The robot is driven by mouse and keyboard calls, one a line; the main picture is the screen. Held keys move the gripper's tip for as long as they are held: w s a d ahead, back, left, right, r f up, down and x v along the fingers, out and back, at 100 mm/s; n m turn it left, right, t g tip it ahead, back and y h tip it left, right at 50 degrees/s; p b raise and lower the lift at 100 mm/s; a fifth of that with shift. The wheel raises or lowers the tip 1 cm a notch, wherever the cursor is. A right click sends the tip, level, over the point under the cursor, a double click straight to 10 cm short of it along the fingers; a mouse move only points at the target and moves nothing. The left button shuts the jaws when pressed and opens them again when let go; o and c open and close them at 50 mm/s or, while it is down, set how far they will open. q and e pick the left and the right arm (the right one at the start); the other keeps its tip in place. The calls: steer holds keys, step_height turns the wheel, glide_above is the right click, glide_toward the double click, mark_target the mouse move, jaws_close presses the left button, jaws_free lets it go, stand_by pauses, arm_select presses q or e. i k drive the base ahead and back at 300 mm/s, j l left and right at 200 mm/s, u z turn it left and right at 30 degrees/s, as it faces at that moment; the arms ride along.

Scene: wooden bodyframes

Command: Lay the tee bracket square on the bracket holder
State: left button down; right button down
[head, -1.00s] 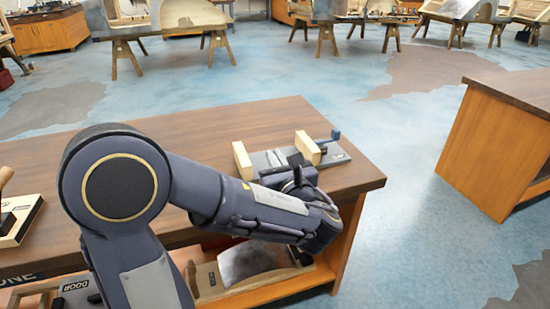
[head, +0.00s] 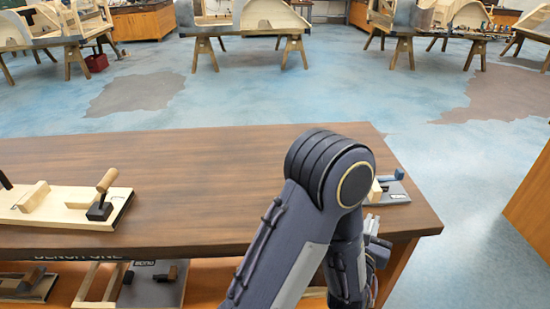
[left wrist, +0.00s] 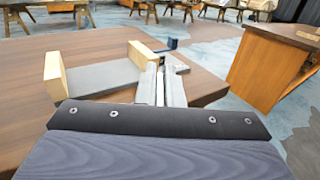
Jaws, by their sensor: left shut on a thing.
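The bracket holder (head: 390,190) is a grey plate with light wooden blocks and a blue clamp at the bench's right end. My arm hides part of it in the head view. In the left wrist view, the holder's grey plate (left wrist: 100,77) lies between two wooden blocks, with the blue clamp behind. My left gripper (left wrist: 162,75) reaches over the plate's right part, close beside the far block, its fingers shut. The tee bracket between them is hard to tell from the grey metal, and I cannot tell if it touches the holder. My right gripper is out of view.
The wooden bench (head: 200,165) is clear in the middle. A jig board (head: 70,205) with a dark-footed wooden handle stands at its left. Pieces lie on the shelf below. Another bench (left wrist: 275,65) stands to the right across open floor.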

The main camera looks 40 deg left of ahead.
mark_target(54, 202)
steer(key=k+j, duration=0.25)
steer(key=k+j+u, duration=0.1)
steer(key=k+j, duration=0.15)
steer(key=j, duration=0.2)
steer(key=k+j, duration=0.25)
steer(key=k+j+u, duration=0.1)
steer(key=k+j, duration=0.15)
steer(key=j, duration=0.2)
steer(key=k+j+u, duration=0.1)
steer(key=k+j, duration=0.15)
steer(key=j, duration=0.15)
steer(key=k+j, duration=0.1)
steer(key=j, duration=0.3)
steer(key=k+j+u, duration=0.1)
steer(key=j, duration=0.3)
steer(key=k+j, duration=0.15)
steer(key=j, duration=0.25)
steer(key=k+j, duration=0.1)
steer(key=j, duration=0.3)
steer(key=k+j+u, duration=0.1)
steer(key=j, duration=0.3)
steer(key=i+j, duration=0.45)
steer(key=i, duration=0.1)
